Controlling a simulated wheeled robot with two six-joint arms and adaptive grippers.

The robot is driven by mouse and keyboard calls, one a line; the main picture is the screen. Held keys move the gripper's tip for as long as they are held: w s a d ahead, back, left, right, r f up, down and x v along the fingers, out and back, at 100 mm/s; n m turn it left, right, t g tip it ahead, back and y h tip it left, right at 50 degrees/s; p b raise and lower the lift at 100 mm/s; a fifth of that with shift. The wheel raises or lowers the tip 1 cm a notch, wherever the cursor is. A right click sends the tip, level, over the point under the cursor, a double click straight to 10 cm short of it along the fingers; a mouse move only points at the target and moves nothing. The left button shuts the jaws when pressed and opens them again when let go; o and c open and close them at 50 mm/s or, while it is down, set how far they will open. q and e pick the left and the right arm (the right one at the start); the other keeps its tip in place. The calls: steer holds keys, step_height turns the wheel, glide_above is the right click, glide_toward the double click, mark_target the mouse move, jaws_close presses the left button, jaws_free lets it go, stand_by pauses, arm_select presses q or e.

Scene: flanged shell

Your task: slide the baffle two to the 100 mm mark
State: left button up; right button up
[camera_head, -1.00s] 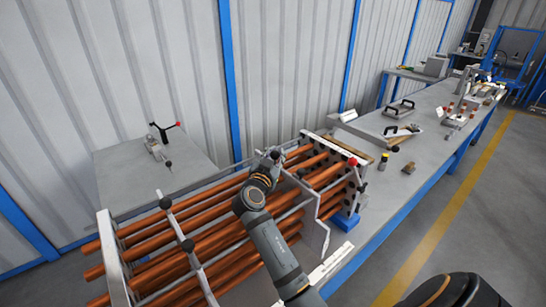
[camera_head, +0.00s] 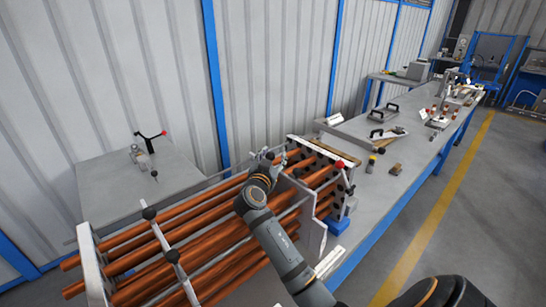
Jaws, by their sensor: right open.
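A bundle of copper-coloured tubes (camera_head: 205,248) runs through several upright plates. A grey baffle plate (camera_head: 312,228) stands across the tubes right of my right arm; which numbered baffle it is cannot be told. An end plate (camera_head: 92,262) stands at the left, and a perforated plate (camera_head: 330,172) at the right end. My right gripper (camera_head: 272,158) is small in view at the far upper side of the bundle, near the top of the baffle plate. It is open; whether it touches the plate is unclear. No mark reading is legible. My left gripper is not in view.
Rods with black knobs (camera_head: 149,213) cross the tubes at the left. The long bench (camera_head: 360,205) carries black-handled plates (camera_head: 384,112) and small parts. A blue block (camera_head: 337,225) sits by the perforated plate.

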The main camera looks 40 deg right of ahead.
steer(key=shift+a, duration=0.2)
steer(key=v, duration=0.7)
steer(key=shift+s, duration=0.2)
